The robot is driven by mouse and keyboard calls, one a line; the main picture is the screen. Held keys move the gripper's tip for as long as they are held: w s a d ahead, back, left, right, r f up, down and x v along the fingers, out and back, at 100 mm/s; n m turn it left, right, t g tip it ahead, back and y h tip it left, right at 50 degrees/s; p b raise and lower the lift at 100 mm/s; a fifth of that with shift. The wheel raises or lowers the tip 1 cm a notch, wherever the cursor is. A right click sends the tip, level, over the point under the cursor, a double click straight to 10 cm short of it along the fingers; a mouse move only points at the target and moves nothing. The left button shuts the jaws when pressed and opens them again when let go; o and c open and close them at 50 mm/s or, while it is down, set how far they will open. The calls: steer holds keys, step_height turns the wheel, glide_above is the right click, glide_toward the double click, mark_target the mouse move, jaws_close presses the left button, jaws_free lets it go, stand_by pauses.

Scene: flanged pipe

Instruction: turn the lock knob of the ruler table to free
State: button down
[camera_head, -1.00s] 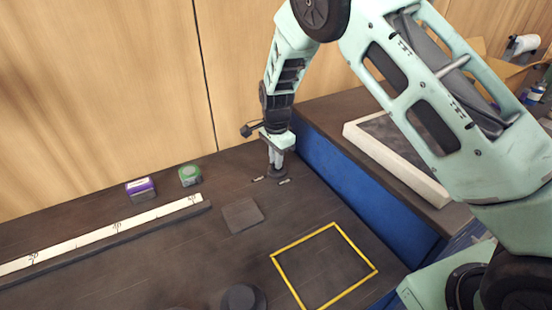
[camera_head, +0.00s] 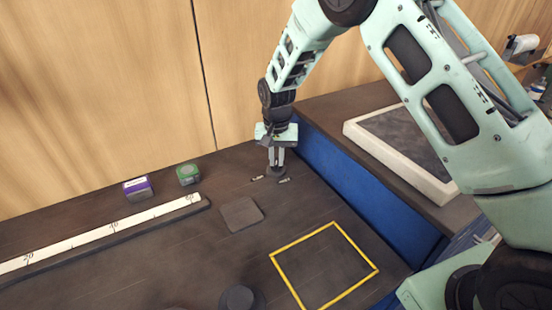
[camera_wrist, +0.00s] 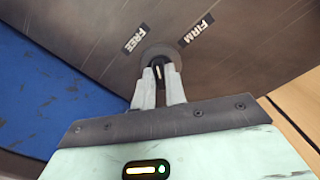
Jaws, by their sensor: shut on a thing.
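The lock knob (camera_head: 277,172) is a small dark round knob on the dark table top near the back right corner. It also shows in the wrist view (camera_wrist: 160,55), with a FREE label (camera_wrist: 141,36) to its left and a FIRM label (camera_wrist: 196,34) to its right. My gripper (camera_head: 276,163) points straight down at the knob. In the wrist view its two grey fingers (camera_wrist: 159,72) are shut on the knob's raised grip, which carries a light mark. The fingers hide part of the grip, so its exact pointing is hard to tell.
A long white ruler (camera_head: 105,231) lies at the left, with a purple box (camera_head: 138,188) and a green tape roll (camera_head: 188,174) behind it. A dark square plate (camera_head: 241,214) and a yellow square outline (camera_head: 323,265) lie nearer. A blue panel (camera_head: 350,188) borders the right.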

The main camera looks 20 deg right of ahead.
mark_target(277, 161)
steer(key=n, duration=0.6)
steer(key=shift+d, duration=0.15)
steer(key=shift+n, duration=0.3)
steer(key=c, duration=1.4)
jaws_free()
steer(key=shift+c, duration=0.2)
step_height(277, 161, up, 18)
steer(key=b, duration=0.2)
steer(key=shift+f+b, duration=0.25)
steer(key=shift+b, duration=0.05)
